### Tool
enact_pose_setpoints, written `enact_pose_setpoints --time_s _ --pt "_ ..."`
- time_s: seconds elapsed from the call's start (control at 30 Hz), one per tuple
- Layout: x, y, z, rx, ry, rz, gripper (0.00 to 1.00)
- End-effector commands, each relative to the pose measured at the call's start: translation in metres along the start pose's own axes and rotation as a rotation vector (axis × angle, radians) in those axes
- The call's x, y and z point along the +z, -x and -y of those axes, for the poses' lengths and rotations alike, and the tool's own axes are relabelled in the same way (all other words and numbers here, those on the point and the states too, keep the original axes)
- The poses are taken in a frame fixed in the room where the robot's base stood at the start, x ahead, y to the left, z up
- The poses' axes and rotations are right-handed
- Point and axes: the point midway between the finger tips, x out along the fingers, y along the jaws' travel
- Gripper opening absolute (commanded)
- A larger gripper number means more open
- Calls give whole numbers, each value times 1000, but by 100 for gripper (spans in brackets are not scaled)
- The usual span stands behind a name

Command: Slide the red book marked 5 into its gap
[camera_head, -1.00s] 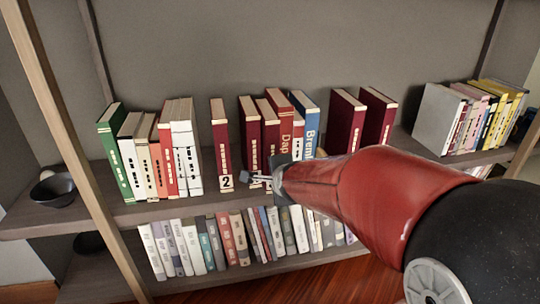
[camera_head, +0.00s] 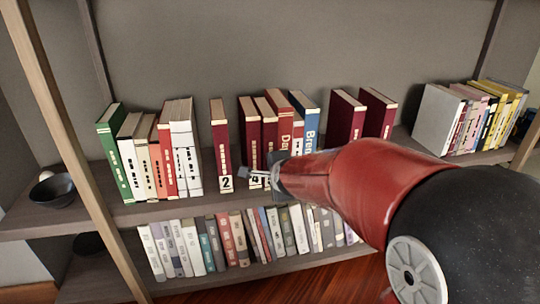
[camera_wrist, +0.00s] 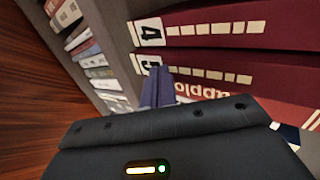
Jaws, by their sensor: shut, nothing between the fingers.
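Several dark red books stand on the upper shelf. The book marked 2 (camera_head: 220,145) stands apart on the left; the book marked 4 (camera_head: 250,135) is to its right, and its label also shows in the wrist view (camera_wrist: 150,32). Directly right of 4 is another red book (camera_head: 268,125), standing between 4 and a red book with large lettering (camera_head: 285,115). Its label (camera_wrist: 146,64) is partly hidden by my fingers, so I cannot read its number. My gripper (camera_head: 250,175) is shut and empty, with its fingertips (camera_wrist: 157,72) at the lower spine there; contact is unclear.
A blue book (camera_head: 307,125) stands right of the group, then a space and two more dark red books (camera_head: 345,120). A green-ended row (camera_head: 115,150) is at left. The lower shelf holds smaller books (camera_head: 240,240). A dark bowl (camera_head: 53,190) is far left.

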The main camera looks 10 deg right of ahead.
Motion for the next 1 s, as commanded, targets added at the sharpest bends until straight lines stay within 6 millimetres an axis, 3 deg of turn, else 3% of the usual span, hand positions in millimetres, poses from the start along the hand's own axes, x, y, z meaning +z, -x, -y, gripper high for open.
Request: enact_pose_setpoints --time_s 0.6,1.0 --pt "0 -11 7 2 0 0 0" --pt "0 12 -8 0 0 0 0"
